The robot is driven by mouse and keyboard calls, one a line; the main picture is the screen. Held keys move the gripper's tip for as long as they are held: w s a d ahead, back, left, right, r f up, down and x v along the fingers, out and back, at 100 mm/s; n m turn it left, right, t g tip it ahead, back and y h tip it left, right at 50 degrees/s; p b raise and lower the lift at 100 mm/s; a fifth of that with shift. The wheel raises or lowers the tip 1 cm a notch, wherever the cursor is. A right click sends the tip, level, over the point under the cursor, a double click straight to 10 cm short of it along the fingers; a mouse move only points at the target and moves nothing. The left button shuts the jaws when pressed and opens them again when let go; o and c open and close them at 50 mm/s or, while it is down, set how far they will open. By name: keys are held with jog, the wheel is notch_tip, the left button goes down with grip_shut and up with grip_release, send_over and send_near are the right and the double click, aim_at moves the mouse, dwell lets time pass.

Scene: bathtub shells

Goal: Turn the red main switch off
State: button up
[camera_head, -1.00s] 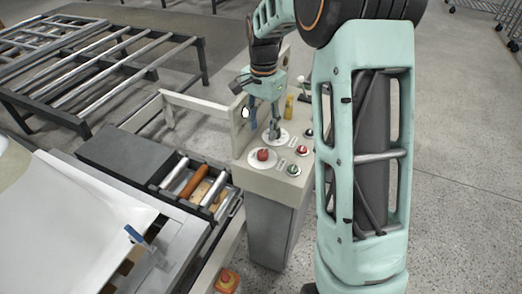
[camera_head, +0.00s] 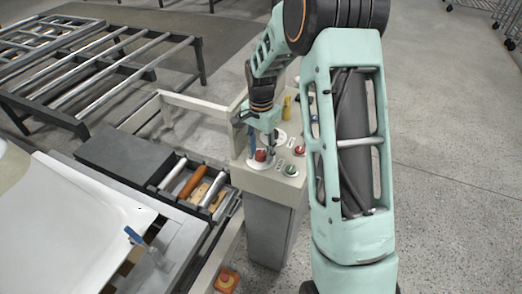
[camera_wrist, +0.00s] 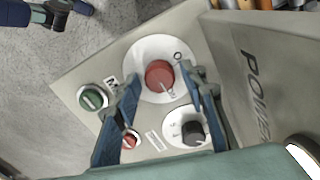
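The red main switch (camera_wrist: 159,75) is a round red knob with a pale pointer line on a white disc (camera_wrist: 140,55), on the beige panel. In the wrist view it lies between and beyond the fingers of my open gripper (camera_wrist: 160,100). In the head view, the red switch (camera_head: 261,155) sits near the panel's left front, with my gripper (camera_head: 268,148) just above and beside it. Whether the fingers touch the knob I cannot tell.
A black knob (camera_wrist: 193,131), a green button (camera_wrist: 92,98) and a small red button (camera_wrist: 130,140) sit close by on the panel. An upright plate marked POWER (camera_wrist: 255,80) stands beside it. A roller conveyor (camera_head: 195,185) lies left of the panel.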

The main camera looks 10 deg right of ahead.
jog(key=c, duration=0.9)
jog(key=shift+n, duration=0.4)
jog(key=n+b, duration=0.1)
jog(key=n, duration=0.2)
jog(key=shift+n, duration=0.4)
jog(key=n+b, duration=0.1)
jog(key=n, duration=0.3)
jog(key=shift+n, duration=0.3)
jog(key=n, duration=0.4)
jog(key=shift+a, duration=0.1)
jog(key=n, duration=0.4)
jog(key=shift+n, duration=0.3)
